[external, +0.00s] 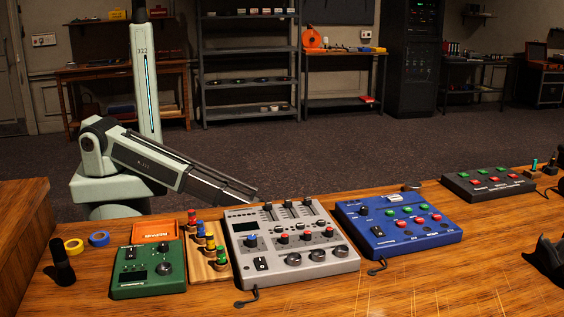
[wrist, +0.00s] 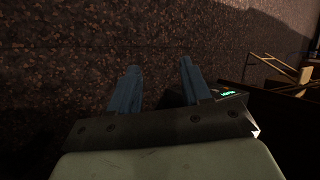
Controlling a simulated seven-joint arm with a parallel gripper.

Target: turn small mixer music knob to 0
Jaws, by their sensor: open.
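A small green box (external: 150,268) with a large dark knob (external: 164,268), a smaller knob and a switch lies at the front left of the desk. A grey mixer (external: 300,262) with sliders, coloured knobs and large front dials lies in the middle. A blue box (external: 395,226) with several red and green knobs lies to its right. I cannot tell which knob is marked music; the labels are too small. My arm reaches low behind the desk, its far end near the grey mixer's back edge. My gripper (wrist: 157,90) is open and empty, its blue fingers apart against the dark floor.
A wooden strip (external: 207,262) with several coloured pegs stands between the green box and the grey mixer. An orange tray (external: 155,232), tape rolls (external: 74,245) and a black upright object (external: 62,262) are at left. A black button box (external: 488,183) is at right.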

